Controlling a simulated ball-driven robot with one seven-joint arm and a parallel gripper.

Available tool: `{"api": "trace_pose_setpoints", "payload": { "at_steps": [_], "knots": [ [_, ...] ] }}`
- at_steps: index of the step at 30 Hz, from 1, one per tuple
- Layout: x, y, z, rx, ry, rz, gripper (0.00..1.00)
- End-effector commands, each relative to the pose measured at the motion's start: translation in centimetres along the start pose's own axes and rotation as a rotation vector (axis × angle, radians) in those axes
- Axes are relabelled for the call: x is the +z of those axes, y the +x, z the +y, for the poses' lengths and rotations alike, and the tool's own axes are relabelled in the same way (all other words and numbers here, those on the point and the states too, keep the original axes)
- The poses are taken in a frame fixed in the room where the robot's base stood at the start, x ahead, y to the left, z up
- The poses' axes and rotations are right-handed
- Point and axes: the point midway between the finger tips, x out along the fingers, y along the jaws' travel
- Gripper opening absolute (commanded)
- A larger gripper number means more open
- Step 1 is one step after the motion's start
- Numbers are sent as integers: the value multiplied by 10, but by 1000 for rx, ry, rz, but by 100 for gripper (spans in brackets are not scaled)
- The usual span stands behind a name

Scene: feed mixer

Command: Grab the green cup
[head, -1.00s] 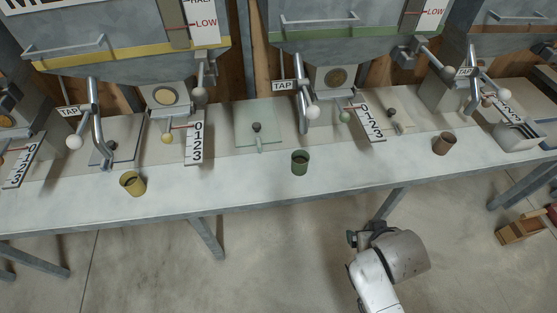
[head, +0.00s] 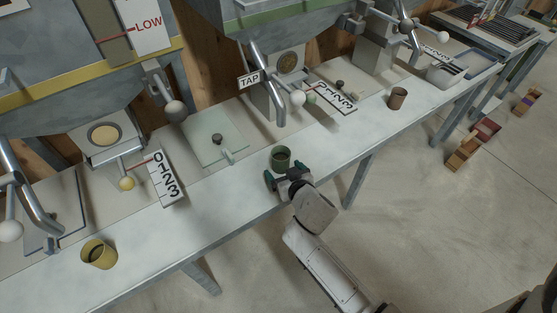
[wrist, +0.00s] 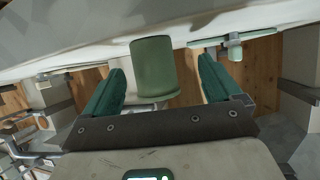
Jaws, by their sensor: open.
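The green cup (head: 280,158) stands upright on the pale bench near its front edge, below the middle tap. My gripper (head: 286,181) is at the bench's front edge, close in front of the cup. In the wrist view the green cup (wrist: 153,68) shows between the two green fingers of my gripper (wrist: 155,82), which are spread wide on either side of it. A visible gap lies between the cup and each finger. The jaws are open and hold nothing.
A yellow cup (head: 98,254) stands on the bench at left, and a brown cup (head: 397,98) at right. Behind the green cup are a pale green plate (head: 213,138), a tap lever (head: 297,98) and a number scale (head: 335,97). Wooden boxes (head: 465,152) lie on the floor at right.

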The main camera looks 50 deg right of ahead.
Motion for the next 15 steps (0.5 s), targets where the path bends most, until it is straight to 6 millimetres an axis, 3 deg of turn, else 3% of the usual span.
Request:
{"api": "trace_pose_setpoints", "payload": {
  "at_steps": [5, 15],
  "knots": [
    [-2, 10, 2, 1, 0, 0, 91],
    [-5, 52, 8, 1, 1, 1, 91]
  ]
}}
